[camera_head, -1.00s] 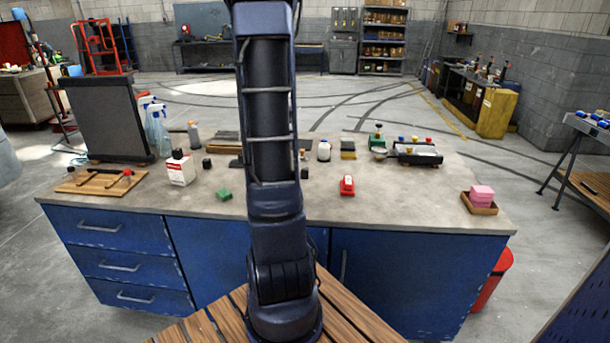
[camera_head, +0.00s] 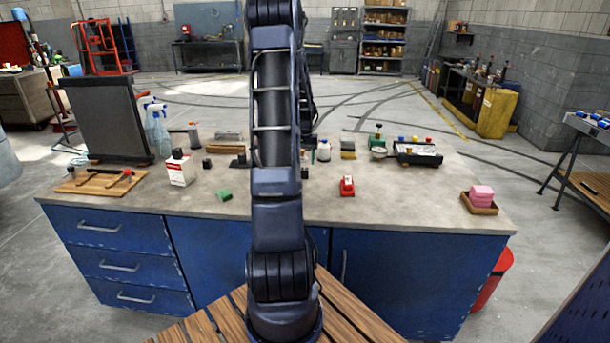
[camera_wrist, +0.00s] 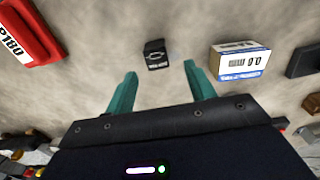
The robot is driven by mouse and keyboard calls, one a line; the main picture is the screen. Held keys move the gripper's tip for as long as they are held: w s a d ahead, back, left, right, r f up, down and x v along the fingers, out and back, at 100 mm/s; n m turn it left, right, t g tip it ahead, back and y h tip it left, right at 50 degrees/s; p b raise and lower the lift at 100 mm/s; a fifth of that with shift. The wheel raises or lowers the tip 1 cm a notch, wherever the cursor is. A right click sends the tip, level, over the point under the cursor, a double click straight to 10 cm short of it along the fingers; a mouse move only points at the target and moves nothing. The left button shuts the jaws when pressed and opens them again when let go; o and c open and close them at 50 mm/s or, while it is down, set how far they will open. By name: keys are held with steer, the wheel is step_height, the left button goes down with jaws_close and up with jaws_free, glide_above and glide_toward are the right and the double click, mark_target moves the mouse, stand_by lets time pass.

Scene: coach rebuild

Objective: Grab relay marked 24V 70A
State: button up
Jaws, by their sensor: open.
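In the wrist view a small black relay (camera_wrist: 155,54) with white print on its side lies on the bench top. The print is too small to read surely. My gripper (camera_wrist: 160,70) is open, with its two teal fingers on either side of the line to the relay. The relay lies just beyond the fingertips, roughly centred between them, and nothing is held. In the head view my arm hides the gripper. A small black block (camera_head: 304,173) shows at the arm's right edge; I cannot tell if it is the same relay.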

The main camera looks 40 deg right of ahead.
mark_target(305, 170)
steer(key=shift+s+d+f, duration=0.1)
steer(key=shift+d+f, duration=0.05)
steer(key=shift+f, duration=2.65)
steer(key=c, duration=1.1)
